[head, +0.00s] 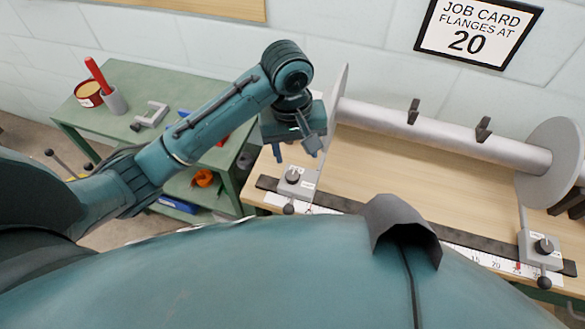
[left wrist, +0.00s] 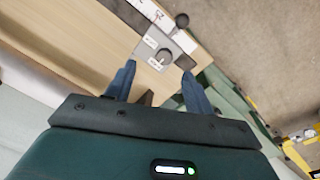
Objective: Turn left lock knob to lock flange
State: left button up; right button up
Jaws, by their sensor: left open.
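The left lock knob (head: 293,177) is a black knob on a grey block at the left end of the ruler rail. The left flange (head: 340,95) is a thin grey disc at the left end of the roller. My left gripper (head: 295,152) is open and empty, above and just behind the left block. In the left wrist view the knob (left wrist: 163,57) lies ahead, beyond the gap between the blue fingers (left wrist: 155,85) and nearer the right finger. The fingers do not appear to touch it. My right gripper is out of view.
The right flange (head: 552,150) and right lock knob (head: 543,246) stand at the rail's right end. A ruler (head: 480,260) runs along the bench front. A green cart (head: 140,100) stands left.

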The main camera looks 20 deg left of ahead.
pick_arm(q)
jog(key=shift+n+y, duration=0.4)
jog(key=shift+n, duration=0.4)
jog(key=f, duration=0.1)
jog(key=w+a+f, duration=0.1)
jog(key=f, duration=0.1)
jog(key=shift+w+a+f, duration=0.15)
jog(key=shift+w+f, duration=0.1)
jog(key=shift+w, duration=0.05)
jog(key=shift+w+d+f, duration=0.1)
jog(key=shift+w+d, duration=0.1)
jog(key=shift+w, duration=0.05)
jog(key=shift+f, duration=0.3)
jog(key=f, duration=0.5)
jog(key=shift+s+a+f, duration=0.15)
jog(key=shift+a+f, duration=0.05)
jog(key=shift+a, duration=0.05)
jog(key=shift+f, duration=0.65)
jog(key=shift+c, duration=0.3)
jog(key=c, duration=0.9)
